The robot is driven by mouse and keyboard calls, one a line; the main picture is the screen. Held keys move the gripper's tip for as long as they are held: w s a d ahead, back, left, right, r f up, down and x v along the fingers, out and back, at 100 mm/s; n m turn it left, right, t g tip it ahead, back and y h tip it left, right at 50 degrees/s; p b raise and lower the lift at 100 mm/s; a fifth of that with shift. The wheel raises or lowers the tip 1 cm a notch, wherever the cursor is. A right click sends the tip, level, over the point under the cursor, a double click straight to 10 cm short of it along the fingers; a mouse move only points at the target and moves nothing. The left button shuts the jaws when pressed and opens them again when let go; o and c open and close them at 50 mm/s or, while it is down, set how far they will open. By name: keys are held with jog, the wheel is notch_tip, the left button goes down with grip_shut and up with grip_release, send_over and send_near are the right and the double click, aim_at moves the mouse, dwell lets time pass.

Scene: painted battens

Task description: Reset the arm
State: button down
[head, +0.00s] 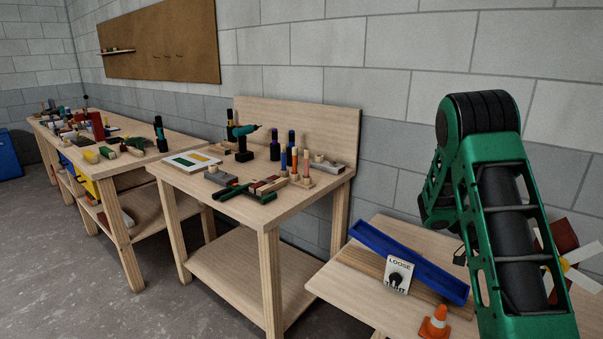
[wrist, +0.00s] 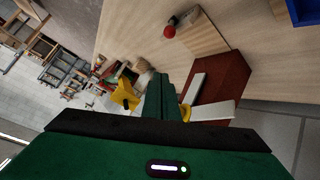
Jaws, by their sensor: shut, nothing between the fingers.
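My gripper (wrist: 161,82) shows in the wrist view as dark green fingers pressed together, with nothing between them. A dark red panel with white strips (wrist: 218,88) lies just right of the fingers; I cannot tell whether they touch. In the head view my green arm stands over the right-hand bench (head: 345,285) and hides part of it. My gripper is out of sight there, behind the arm or outside the frame.
A blue tray (head: 408,262), a LOOSE/TIGHT switch plate (head: 397,275) and an orange cone (head: 435,323) are on the right-hand bench. The middle bench (head: 225,202) holds drills and several tools. A yellow object (wrist: 124,96) is left of the fingers. Open floor (head: 110,305) lies front left.

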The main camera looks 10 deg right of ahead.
jog(key=s+a+r+n+t+y, duration=0.3)
jog(key=s+a+r+n, duration=0.3)
jog(key=s+a, duration=0.4)
jog(key=s+a+r+n+t+y, duration=0.3)
jog(key=s+a+r+n+y, duration=0.3)
jog(key=s+a, duration=0.5)
jog(key=a+n, duration=0.1)
jog(key=a, duration=0.5)
jog(key=shift+s+a+r, duration=0.15)
jog(key=shift+s+r, duration=0.1)
jog(key=shift+s, duration=0.05)
